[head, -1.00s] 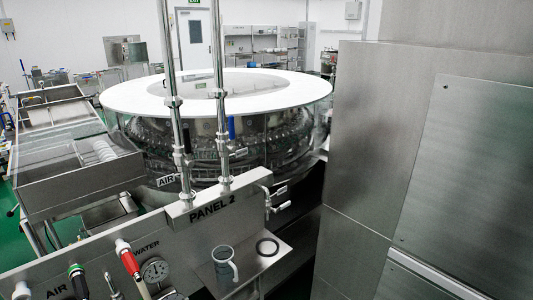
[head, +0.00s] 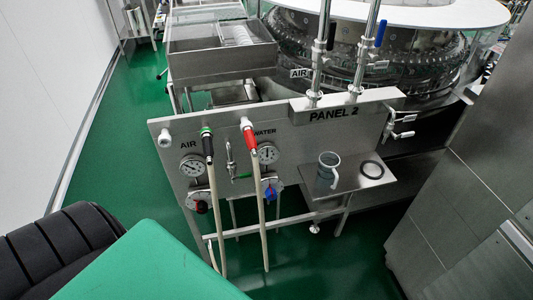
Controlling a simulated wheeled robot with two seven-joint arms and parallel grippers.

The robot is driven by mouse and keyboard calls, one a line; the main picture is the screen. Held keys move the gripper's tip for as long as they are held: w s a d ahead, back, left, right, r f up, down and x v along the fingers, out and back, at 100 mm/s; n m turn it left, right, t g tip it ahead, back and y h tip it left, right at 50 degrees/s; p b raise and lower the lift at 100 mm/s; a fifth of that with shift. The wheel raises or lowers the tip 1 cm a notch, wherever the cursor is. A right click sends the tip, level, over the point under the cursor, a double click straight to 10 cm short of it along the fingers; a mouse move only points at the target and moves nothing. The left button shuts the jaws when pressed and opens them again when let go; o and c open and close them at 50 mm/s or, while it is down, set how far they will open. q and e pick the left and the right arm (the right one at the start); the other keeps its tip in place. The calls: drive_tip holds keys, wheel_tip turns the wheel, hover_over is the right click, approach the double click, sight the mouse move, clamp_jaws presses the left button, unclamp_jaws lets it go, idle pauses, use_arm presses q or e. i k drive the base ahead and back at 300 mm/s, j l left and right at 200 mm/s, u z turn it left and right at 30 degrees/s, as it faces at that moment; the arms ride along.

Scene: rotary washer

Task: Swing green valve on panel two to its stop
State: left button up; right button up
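Panel 2 (head: 300,135) is a steel panel seen whole from above in the head view. A small green lever (head: 242,176) sits low on a steel valve (head: 231,155) between the two hoses. It looks roughly level, pointing right. The hose with the red grip (head: 249,137) hangs just right of it. The hose with the black grip and green ring (head: 206,143) hangs to its left. Neither of my grippers is in view, and nothing is seen touching the green lever.
Gauges (head: 192,165) sit beside the hoses, with a red-and-black knob (head: 201,206) and a blue knob (head: 270,189) below. Steel cabinets (head: 460,210) stand right. Green floor (head: 110,150) is open left.

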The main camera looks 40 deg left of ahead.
sight(243, 176)
drive_tip(key=u, duration=1.3)
